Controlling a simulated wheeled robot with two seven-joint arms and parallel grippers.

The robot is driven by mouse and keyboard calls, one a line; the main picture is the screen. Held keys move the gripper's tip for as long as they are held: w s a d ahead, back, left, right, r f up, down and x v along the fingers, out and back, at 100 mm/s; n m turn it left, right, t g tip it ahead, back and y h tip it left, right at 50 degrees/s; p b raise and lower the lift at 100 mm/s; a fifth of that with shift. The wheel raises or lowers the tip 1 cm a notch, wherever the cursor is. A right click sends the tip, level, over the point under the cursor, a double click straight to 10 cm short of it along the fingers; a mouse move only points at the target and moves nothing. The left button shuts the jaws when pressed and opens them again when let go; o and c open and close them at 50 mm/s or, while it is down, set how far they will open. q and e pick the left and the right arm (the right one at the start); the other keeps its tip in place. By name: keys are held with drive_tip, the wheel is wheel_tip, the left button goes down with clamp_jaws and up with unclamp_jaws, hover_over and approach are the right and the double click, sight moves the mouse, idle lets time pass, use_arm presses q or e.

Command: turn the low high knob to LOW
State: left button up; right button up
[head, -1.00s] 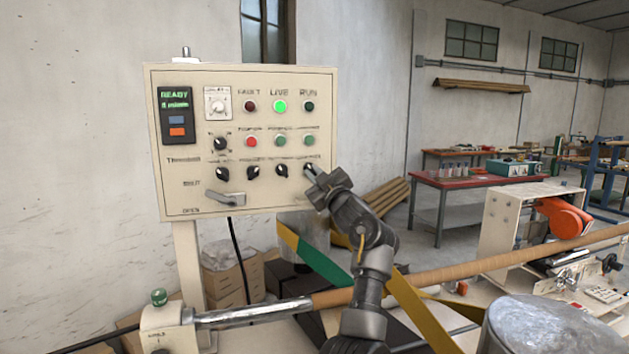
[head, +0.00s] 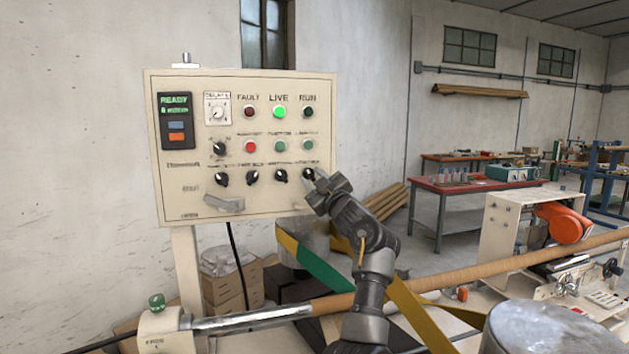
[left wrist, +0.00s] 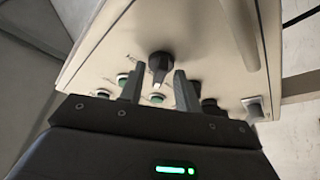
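The cream control panel (head: 175,205) carries a row of black knobs along its lower part. The knob at the right end of that row (head: 307,174) is the one nearest my left gripper (head: 316,184). The small labels above the knobs are too blurred to read, so I cannot tell which one is marked low/high. In the left wrist view my left gripper (left wrist: 158,72) is open, its two fingers apart with gaps on both sides of a black knob (left wrist: 160,62) that has a white pointer. My right gripper is not in view.
A green LIVE lamp (head: 279,112) is lit above rows of buttons. A lever handle (head: 226,204) juts from the panel's lower left. Below run a long brown tube (head: 450,274) and a green and yellow strap (head: 318,265). A red-topped bench (head: 455,187) stands behind.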

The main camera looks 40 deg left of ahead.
use_arm(q)
drive_tip(key=shift+s+d+f, duration=0.1)
drive_tip(key=shift+d+f, duration=0.15)
drive_tip(key=shift+d, duration=0.05)
drive_tip(key=b+v, duration=0.4)
drive_tip(key=v, duration=0.6)
drive_tip(key=shift+b, duration=0.3)
drive_tip(key=shift+r, duration=0.2)
